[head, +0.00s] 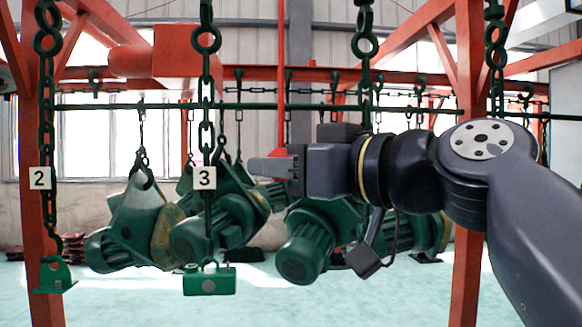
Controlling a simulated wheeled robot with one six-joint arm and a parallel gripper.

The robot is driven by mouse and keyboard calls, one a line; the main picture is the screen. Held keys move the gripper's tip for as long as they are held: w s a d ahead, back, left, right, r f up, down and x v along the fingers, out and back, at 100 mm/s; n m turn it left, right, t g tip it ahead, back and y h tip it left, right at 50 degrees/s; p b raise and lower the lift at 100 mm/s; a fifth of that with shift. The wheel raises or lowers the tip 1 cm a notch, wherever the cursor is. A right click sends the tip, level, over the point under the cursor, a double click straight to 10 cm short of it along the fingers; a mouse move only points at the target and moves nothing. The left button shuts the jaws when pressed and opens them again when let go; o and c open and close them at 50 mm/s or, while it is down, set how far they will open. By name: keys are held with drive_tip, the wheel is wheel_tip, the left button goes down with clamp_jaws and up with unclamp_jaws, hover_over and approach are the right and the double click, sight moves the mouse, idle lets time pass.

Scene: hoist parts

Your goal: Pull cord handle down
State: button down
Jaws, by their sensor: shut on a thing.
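A thin red cord (281,80) hangs straight down from the top of the head view. It ends at a small red handle (279,152) at the tip of my gripper (268,164). My gripper reaches in from the right, points left and is shut on the handle. The grey fingers hide most of the handle, so its full shape cannot be seen.
Green chains hang on the left, with number tags 2 (39,178) and 3 (204,178). A green block (209,281) hangs low on one chain. Several green hoist motors (305,250) hang behind my gripper. Red posts (467,250) stand at both sides. The pale floor is open.

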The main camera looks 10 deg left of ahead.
drive_tip(key=shift+f, duration=0.1)
drive_tip(key=c, duration=1.1)
unclamp_jaws()
drive_tip(key=shift+d, duration=0.1)
drive_tip(key=shift+b+v, duration=1.55)
drive_tip(key=shift+v, duration=3.75)
drive_tip(key=shift+w, duration=0.1)
